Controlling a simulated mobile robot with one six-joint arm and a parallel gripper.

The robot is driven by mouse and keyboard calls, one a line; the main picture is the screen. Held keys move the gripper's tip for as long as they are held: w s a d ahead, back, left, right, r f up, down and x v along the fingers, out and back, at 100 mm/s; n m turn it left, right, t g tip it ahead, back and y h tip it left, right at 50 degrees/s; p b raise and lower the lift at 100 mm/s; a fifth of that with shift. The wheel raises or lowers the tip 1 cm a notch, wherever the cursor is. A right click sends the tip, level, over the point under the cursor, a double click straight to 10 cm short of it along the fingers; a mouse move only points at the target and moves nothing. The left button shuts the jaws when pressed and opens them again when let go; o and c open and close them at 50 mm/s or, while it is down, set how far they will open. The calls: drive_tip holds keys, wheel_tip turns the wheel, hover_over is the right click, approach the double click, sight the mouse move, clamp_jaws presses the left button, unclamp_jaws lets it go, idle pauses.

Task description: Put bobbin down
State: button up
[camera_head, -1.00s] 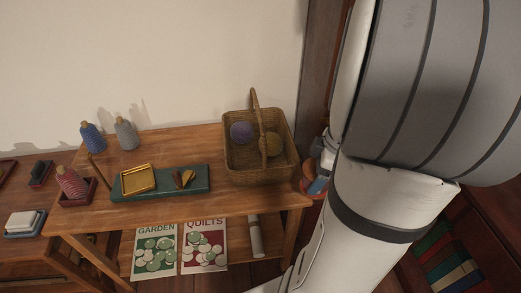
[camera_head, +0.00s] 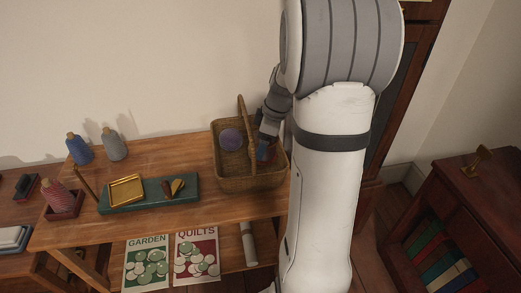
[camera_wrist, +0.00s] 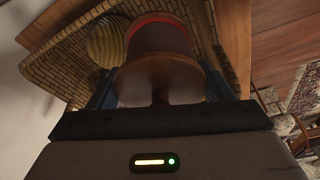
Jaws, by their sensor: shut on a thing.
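The bobbin (camera_wrist: 160,75) is a wooden spool with a dark body and a red band. It fills the middle of the wrist view, gripped between the bluish fingers of my gripper (camera_wrist: 160,92). In the head view my gripper (camera_head: 263,152) is at the right part of the wicker basket (camera_head: 252,183), beside its raised handle, and the bobbin is mostly hidden there. I cannot tell whether the bobbin touches the basket floor. The basket weave also fills the left of the wrist view (camera_wrist: 62,62).
A green tray (camera_head: 150,197), blue cone (camera_head: 78,150), grey cone (camera_head: 113,146) and red cone (camera_head: 62,198) stand left on the table (camera_head: 165,158). Clear wood lies between.

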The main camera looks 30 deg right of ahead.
wheel_tip(320, 180, down, 3)
drive_tip(key=shift+r, duration=0.1)
drive_tip(key=o, duration=0.7)
